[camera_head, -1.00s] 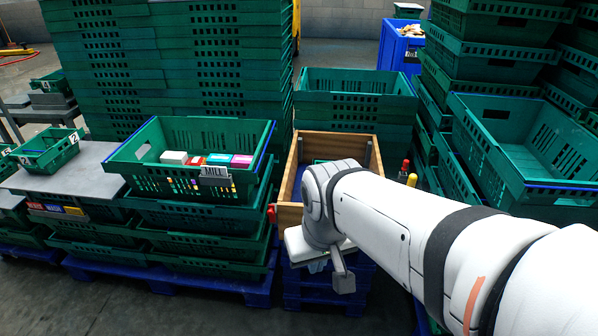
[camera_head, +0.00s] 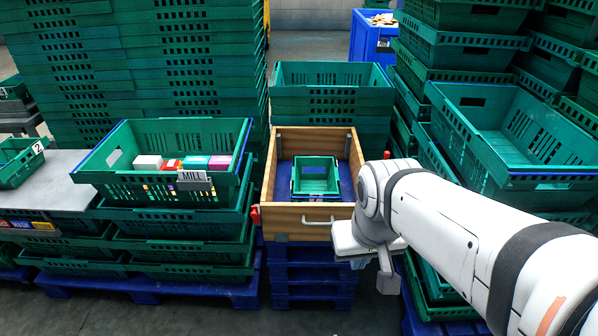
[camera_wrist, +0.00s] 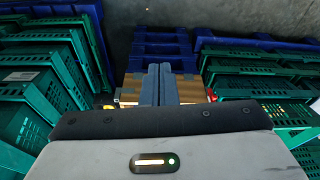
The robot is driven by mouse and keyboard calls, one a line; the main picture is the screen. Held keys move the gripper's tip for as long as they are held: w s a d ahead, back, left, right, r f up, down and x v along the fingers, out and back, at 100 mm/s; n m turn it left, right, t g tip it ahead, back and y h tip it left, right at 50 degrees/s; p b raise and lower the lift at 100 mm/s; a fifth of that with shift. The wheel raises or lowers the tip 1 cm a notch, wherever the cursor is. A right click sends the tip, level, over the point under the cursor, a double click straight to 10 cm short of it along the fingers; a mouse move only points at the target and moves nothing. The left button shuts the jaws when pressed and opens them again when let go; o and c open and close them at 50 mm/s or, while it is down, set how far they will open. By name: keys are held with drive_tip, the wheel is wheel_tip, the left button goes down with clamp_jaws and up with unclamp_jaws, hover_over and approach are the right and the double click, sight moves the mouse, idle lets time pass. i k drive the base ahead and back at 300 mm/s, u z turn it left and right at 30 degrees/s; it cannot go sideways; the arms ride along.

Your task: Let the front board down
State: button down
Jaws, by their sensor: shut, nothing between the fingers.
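The wooden box's front board (camera_head: 290,222) stands upright, with a pale bar handle (camera_head: 318,221) on its outer face. A red knob (camera_head: 254,214) sits at its left end. My gripper (camera_wrist: 160,72) is shut and empty. In the wrist view its fingers lie across the middle of the wood (camera_wrist: 188,90), and I cannot tell whether they touch it. In the head view my wrist is at the board's right end and hides that end; the fingers are not clear there. A small green crate (camera_head: 316,178) is inside the box on a blue base (camera_head: 346,182).
The box rests on stacked blue pallets (camera_head: 305,278). A green crate with cartons (camera_head: 150,195) stands close on the left, labelled MILL. Tall green crate stacks (camera_head: 465,60) crowd the right side. Dark floor (camera_head: 200,318) is open in front.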

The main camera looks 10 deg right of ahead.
sight(282, 222)
drive_tip(key=z, duration=1.6)
drive_tip(key=k, duration=0.9)
drive_tip(key=u, duration=0.75)
drive_tip(key=i, duration=1)
drive_tip(key=u, duration=0.05)
